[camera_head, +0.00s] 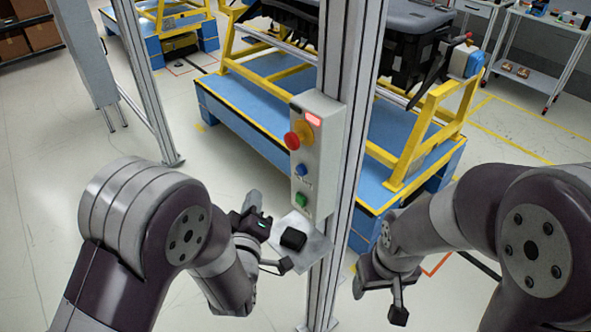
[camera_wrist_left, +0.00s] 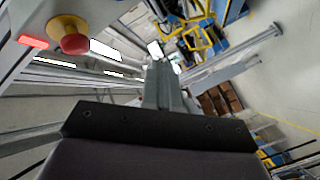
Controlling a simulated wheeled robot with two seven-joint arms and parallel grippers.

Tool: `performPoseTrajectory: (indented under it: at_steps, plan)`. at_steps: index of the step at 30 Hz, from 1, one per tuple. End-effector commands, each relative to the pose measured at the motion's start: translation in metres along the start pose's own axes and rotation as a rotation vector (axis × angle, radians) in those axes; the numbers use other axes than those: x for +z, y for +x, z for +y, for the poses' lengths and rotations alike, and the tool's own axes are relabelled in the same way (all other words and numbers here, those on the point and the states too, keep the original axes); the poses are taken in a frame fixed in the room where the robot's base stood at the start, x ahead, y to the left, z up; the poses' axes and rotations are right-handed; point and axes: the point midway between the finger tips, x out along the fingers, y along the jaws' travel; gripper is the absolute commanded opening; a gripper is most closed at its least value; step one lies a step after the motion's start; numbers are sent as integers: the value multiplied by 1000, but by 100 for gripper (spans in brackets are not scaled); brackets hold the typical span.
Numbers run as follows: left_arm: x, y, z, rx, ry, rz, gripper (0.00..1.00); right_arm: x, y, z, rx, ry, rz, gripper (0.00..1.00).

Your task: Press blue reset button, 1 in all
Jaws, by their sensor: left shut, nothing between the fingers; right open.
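The blue button (camera_head: 301,170) is on the front of a grey control box (camera_head: 326,150) on an upright metal post. It sits below a red emergency knob (camera_head: 298,138) and above a green button (camera_head: 301,200). My left gripper (camera_head: 254,202) is shut and empty, left of and lower than the blue button and apart from the box. In the left wrist view its shut fingers (camera_wrist_left: 162,88) point away from the camera; the red knob (camera_wrist_left: 71,38) is at upper left, and the blue button is not in view.
A red light (camera_head: 313,118) glows at the top of the box. A light plate with a black block (camera_head: 293,239) is below the box. The metal post (camera_head: 350,150) stands between my arms. A blue and yellow platform (camera_head: 265,128) is behind. Floor at left is clear.

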Motion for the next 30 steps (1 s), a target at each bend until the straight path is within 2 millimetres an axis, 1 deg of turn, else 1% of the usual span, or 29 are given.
performPoseTrajectory:
  at_steps: [10, 13, 17, 25, 27, 30]
  plan:
    - [0, 1, 1, 3, -15, 2, 0, 0, 0, 0, 0, 0, 0, 67]
    - [2, 4, 4, 3, -15, 2, 0, 0, -2, 0, 0, 0, 0, 67]
    - [10, 15, 12, 4, -15, 0, 0, -1, -4, 0, 0, 0, 0, 67]
    - [30, 42, 33, 4, -15, -1, 0, -1, -11, 0, 0, 0, 0, 67]
    - [35, 49, 35, 3, -14, 2, 0, -1, -6, 0, 0, 0, 0, 67]
    - [40, 55, 40, 4, -15, 1, 0, 0, -4, 0, 0, 0, 0, 67]
